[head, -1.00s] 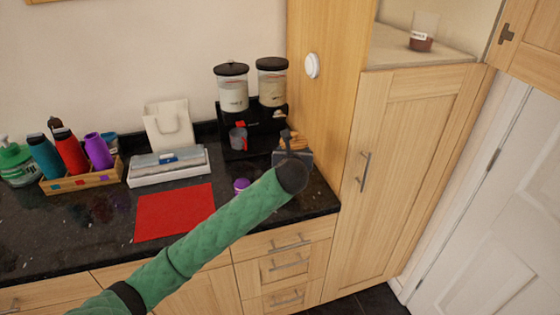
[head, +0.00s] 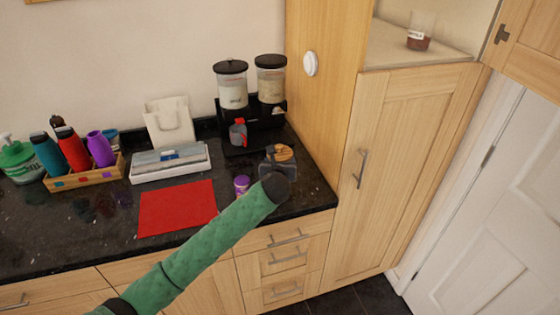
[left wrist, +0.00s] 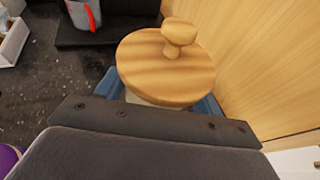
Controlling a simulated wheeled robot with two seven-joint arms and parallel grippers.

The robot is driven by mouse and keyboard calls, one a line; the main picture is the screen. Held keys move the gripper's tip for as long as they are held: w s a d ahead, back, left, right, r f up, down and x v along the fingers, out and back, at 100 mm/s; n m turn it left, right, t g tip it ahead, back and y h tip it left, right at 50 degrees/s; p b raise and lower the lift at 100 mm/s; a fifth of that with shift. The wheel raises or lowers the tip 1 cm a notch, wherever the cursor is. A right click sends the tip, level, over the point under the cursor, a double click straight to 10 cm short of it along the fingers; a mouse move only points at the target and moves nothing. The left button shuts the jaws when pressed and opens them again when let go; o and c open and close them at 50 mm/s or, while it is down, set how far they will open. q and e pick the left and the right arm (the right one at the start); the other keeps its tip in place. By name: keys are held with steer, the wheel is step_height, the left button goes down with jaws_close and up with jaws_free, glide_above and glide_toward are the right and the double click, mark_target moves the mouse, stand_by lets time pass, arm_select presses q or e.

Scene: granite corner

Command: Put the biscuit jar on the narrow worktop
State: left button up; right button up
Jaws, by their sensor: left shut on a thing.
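The biscuit jar (head: 284,152) has a round wooden lid with a knob. In the left wrist view, the lid of the biscuit jar (left wrist: 165,68) fills the upper middle, and most of the body is hidden. My left gripper (head: 278,165) is shut on the jar, which looks upright. The jar is over the right end of the dark granite worktop (head: 100,238), beside the tall wooden cabinet. My arm hides its base, so I cannot tell whether it touches the worktop. My right gripper is not in view.
A black dispenser stand (head: 262,125) with two canisters is behind the jar. A small purple-topped item (head: 241,185) is left of it. The tall cabinet (head: 318,125) rises close on the right. A red mat (head: 178,208) lies on the worktop; a white box (head: 170,163) is behind it.

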arm_select(q)
steer(key=o, duration=1.3)
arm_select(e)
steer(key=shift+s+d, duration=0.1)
arm_select(q)
steer(key=shift+o, duration=0.2)
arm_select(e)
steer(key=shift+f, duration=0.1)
arm_select(q)
steer(key=shift+s+r, duration=0.1)
steer(key=shift+s, duration=0.3)
steer(key=d+b+v, duration=0.1)
steer(key=b+v, duration=0.2)
steer(key=v, duration=0.8)
steer(key=shift+a+r, duration=0.15)
steer(key=shift+a, duration=0.35)
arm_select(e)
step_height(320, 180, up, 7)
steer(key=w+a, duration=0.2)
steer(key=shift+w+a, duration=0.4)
arm_select(q)
steer(key=shift+s, duration=0.1)
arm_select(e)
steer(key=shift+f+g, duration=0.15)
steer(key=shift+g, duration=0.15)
